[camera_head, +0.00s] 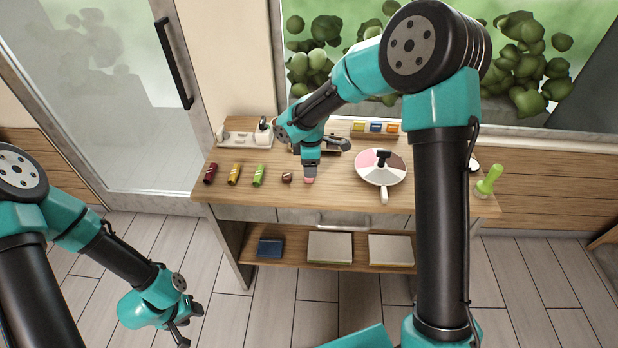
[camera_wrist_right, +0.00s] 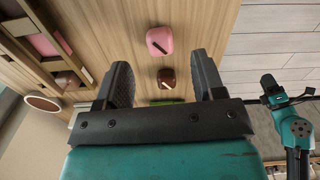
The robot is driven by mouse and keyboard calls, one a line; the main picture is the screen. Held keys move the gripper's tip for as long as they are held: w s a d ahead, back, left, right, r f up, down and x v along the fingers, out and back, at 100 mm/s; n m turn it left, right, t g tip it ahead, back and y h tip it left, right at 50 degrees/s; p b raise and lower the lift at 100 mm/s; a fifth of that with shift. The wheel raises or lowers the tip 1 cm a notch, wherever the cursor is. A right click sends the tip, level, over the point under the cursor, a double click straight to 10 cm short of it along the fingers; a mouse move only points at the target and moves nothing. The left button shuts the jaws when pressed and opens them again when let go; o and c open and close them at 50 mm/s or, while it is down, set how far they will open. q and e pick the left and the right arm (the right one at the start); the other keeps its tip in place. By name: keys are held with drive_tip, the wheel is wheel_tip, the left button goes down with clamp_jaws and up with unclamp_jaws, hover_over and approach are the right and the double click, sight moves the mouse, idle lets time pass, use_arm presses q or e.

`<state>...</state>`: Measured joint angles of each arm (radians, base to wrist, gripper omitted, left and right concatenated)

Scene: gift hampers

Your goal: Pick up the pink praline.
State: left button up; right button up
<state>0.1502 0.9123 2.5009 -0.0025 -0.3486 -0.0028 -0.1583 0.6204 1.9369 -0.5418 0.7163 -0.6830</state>
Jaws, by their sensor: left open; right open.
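The pink praline (camera_head: 309,181) is on the table near its front edge, mostly hidden under my right gripper in the head view. In the right wrist view the pink praline (camera_wrist_right: 160,40) shows whole, a rounded pink block with a dark stripe, just beyond the fingertips and roughly between their lines. My right gripper (camera_head: 310,172) is open and empty above it; its two spread fingers also show in the right wrist view (camera_wrist_right: 162,66). A brown praline (camera_head: 287,177) lies just left of the pink one. My left gripper (camera_head: 190,325) is open and empty, low at the left, away from the table.
A box of coloured blocks (camera_head: 376,127) and a white tray (camera_head: 232,139) are behind.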

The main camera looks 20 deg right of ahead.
wheel_tip(320, 180, down, 5)
drive_tip(key=shift+f, duration=0.1)
idle(0.3)
drive_tip(key=c, duration=1)
